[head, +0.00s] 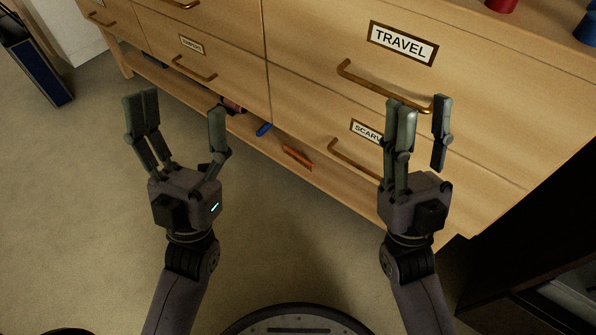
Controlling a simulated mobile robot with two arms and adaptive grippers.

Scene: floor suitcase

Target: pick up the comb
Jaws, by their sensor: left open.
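A flat orange piece (297,157), possibly the comb, lies on the low shelf (335,185) under the wooden dresser. It is too small to make out teeth. A small blue item (263,129) lies on the same shelf to its left. My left gripper (180,112) is open and empty, to the left of both items in the picture. My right gripper (421,108) is open and empty, to the right of the orange piece, in front of the drawer fronts.
The dresser (330,30) has labelled drawers with protruding brass handles, one marked TRAVEL (402,43). A dark reddish item (232,105) is partly hidden behind my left gripper. A blue-sided case (40,72) stands at upper left. Carpet (70,200) at left is clear.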

